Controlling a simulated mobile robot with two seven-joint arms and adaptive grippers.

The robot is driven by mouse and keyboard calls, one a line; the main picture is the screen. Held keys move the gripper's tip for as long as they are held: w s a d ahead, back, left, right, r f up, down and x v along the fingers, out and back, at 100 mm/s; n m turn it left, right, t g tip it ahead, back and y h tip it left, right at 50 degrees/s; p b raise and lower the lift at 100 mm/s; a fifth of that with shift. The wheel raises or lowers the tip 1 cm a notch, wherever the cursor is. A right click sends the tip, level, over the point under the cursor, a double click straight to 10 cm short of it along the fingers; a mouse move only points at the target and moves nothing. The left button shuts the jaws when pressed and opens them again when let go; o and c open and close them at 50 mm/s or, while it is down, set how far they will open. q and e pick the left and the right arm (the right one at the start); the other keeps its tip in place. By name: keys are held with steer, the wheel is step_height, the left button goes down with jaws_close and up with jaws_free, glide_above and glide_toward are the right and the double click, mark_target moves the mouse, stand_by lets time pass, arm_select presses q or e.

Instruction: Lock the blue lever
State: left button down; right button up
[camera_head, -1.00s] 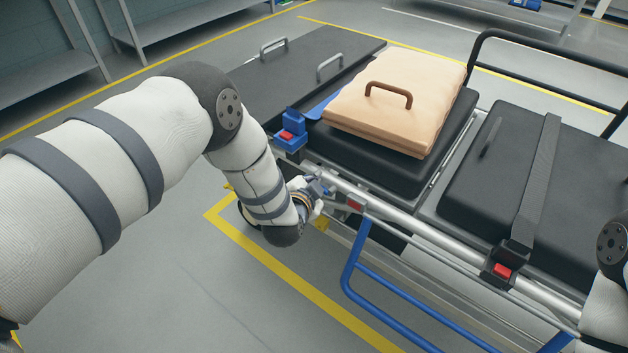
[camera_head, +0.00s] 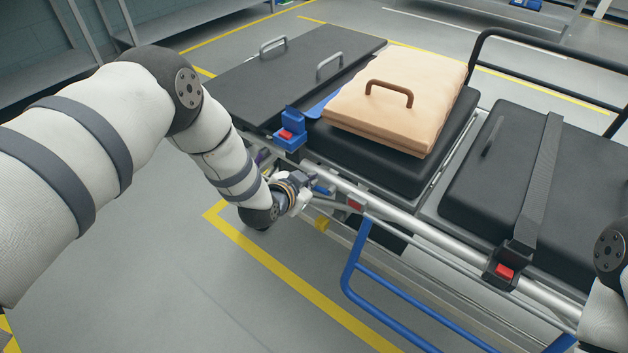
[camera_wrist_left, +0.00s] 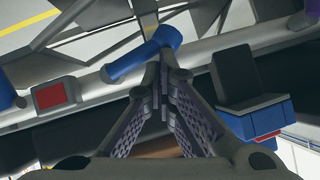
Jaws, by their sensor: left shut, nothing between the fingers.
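The blue lever (camera_head: 322,190) is a short blue handle on the stretcher's near side rail, just right of my left gripper. In the left wrist view the blue lever (camera_wrist_left: 145,56) slants across the silver rail, its thicker end up and right. My left gripper (camera_head: 312,181) is shut and empty. In the left wrist view its fingertips (camera_wrist_left: 161,62) meet right at the lever, overlapping its lower edge; I cannot tell whether they touch it. Only part of my right arm shows at the right edge; its gripper is out of view.
The stretcher has black pads, a beige cushion (camera_head: 390,100) with a brown handle, and a blue buckle with a red button (camera_head: 290,132). A red square (camera_head: 355,204) sits on the rail right of the lever. A bent blue tube (camera_head: 352,265) hangs below. Floor at left is clear.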

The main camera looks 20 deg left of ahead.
arm_select(q)
steer(key=f+b, duration=0.1)
steer(key=f+n+h, duration=0.1)
steer(key=f+n+g+h+b, duration=0.1)
steer(key=shift+a+b, duration=0.25)
steer(key=shift+b, duration=0.1)
arm_select(e)
steer(key=s+f, duration=0.1)
steer(key=s+f+g, duration=0.1)
steer(key=f, duration=0.1)
steer(key=shift+s, duration=0.25)
arm_select(q)
steer(key=shift+w+f, duration=0.1)
steer(key=shift+f, duration=0.2)
arm_select(e)
steer(key=shift+s+f, duration=0.1)
steer(key=shift+f, duration=0.15)
